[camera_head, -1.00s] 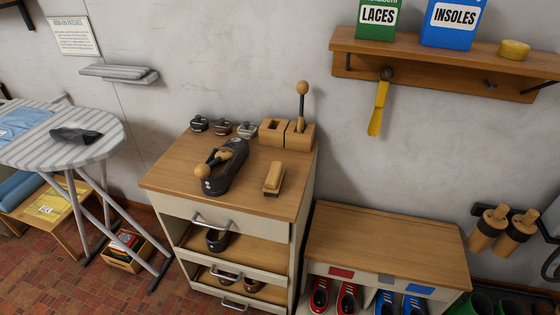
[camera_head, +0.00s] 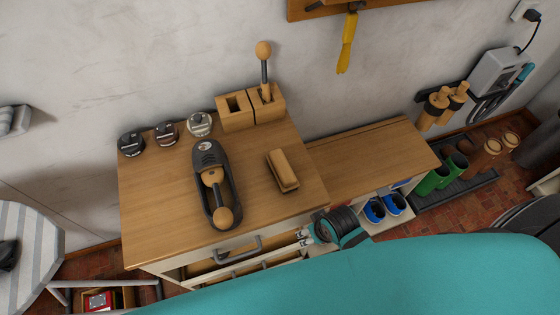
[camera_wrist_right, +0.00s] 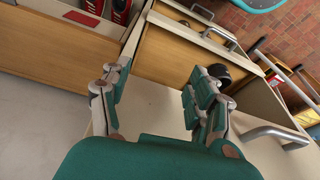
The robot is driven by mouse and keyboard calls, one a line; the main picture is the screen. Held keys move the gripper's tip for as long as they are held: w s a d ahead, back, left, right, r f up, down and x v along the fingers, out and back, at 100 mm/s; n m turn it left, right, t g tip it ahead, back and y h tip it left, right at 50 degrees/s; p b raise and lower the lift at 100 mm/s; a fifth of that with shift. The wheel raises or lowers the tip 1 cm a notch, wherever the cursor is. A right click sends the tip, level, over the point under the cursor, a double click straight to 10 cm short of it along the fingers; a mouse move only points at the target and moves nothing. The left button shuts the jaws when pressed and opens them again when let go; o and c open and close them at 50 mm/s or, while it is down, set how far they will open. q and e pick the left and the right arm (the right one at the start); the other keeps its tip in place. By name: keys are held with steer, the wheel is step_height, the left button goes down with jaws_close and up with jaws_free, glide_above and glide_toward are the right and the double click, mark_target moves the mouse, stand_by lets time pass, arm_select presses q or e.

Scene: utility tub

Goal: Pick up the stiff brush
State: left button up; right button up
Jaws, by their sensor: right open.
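A wooden block brush (camera_head: 282,170) with a dark bristle edge lies on the right part of the wooden cabinet top (camera_head: 160,205). It is the likely stiff brush. My right gripper (camera_head: 303,238) is in front of the cabinet, below its top edge and apart from the brush. In the right wrist view my right gripper (camera_wrist_right: 157,88) is open with nothing between its fingers, facing the cabinet's drawers. The brush does not show in that view. My left gripper is not in view.
A dark shoe-shaped holder with a wooden knob (camera_head: 217,185) lies left of the brush. Several round tins (camera_head: 165,134) and a wooden box holding a ball-topped stick (camera_head: 250,108) stand behind. A lower bench (camera_head: 370,160) adjoins on the right. A drawer handle (camera_head: 238,250) juts out in front.

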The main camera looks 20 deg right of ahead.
step_height(320, 180, up, 14)
steer(key=p, duration=0.2)
step_height(320, 180, up, 18)
steer(key=g, duration=0.3)
glide_above(283, 165)
steer(key=shift+m+h, duration=0.3)
steer(key=shift+h, duration=0.1)
steer(key=f, duration=0.3)
steer(key=f+p, duration=0.1)
steer(key=f, duration=0.7)
steer(key=shift+w+f, duration=0.2)
steer(key=shift+w, duration=0.1)
steer(key=shift+s+f+p, duration=0.15)
steer(key=shift+f+p, duration=0.25)
steer(key=shift+f, duration=0.95)
steer(key=shift+s+f+p, duration=0.1)
steer(key=shift+f+p, duration=0.3)
steer(key=shift+f, duration=0.9)
jaws_close()
